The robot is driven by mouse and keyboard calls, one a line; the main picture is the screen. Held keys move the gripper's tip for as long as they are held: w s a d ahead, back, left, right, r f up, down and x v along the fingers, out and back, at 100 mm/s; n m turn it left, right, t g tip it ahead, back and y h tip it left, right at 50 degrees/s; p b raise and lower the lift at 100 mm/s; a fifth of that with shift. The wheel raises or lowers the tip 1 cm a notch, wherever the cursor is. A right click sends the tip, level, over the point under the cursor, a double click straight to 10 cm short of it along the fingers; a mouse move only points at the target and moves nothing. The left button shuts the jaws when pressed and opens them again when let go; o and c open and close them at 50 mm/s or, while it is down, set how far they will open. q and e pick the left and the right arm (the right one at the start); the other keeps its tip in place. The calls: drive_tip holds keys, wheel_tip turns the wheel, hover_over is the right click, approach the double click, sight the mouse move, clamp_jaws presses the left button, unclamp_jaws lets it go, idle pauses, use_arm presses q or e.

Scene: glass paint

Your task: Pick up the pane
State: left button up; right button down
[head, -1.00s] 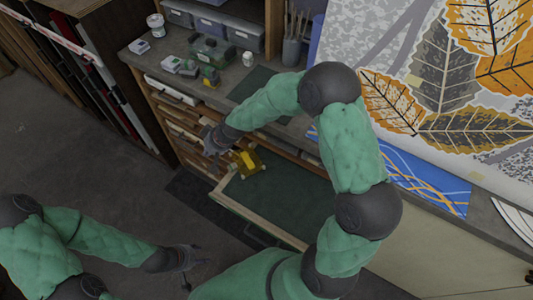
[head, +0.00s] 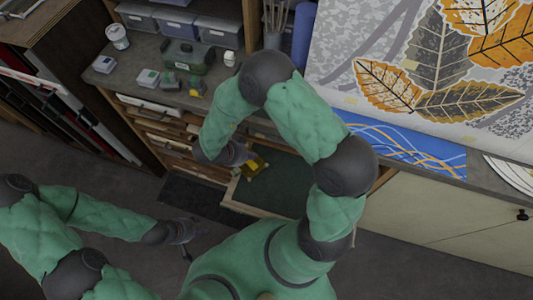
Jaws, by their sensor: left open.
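A small yellow piece, which looks like the pane (head: 256,169), lies at the left side of the pulled-out drawer (head: 229,194) with the dark green lining. My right gripper (head: 245,157) is close over its upper left edge, pointing down toward the drawer. The arm and the small size hide its fingers, so I cannot tell whether they touch the yellow piece or are open. My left gripper (head: 190,234) is open and empty above the floor at the lower left, well away from the drawer.
The worktop above holds grey bins (head: 217,30), a green case (head: 188,57), a white cup (head: 118,37) and small boxes. A rack of panels (head: 75,110) stands at the left.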

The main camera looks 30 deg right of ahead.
drive_tip(key=shift+m+g, duration=0.3)
drive_tip(key=shift+g, duration=0.1)
drive_tip(key=b+x, duration=0.1)
drive_tip(key=x, duration=0.2)
drive_tip(key=s+b+x, duration=0.1)
drive_tip(key=x, duration=0.2)
drive_tip(key=b+x, duration=0.1)
drive_tip(key=x, duration=0.3)
drive_tip(key=shift+s+d+r+b, duration=0.3)
drive_tip(key=shift+a, duration=0.1)
drive_tip(key=shift+a+r+p, duration=0.15)
drive_tip(key=shift+a+p, duration=0.3)
drive_tip(key=shift+p, duration=0.3)
drive_tip(key=shift+a+p, duration=0.3)
drive_tip(key=shift+a, duration=0.15)
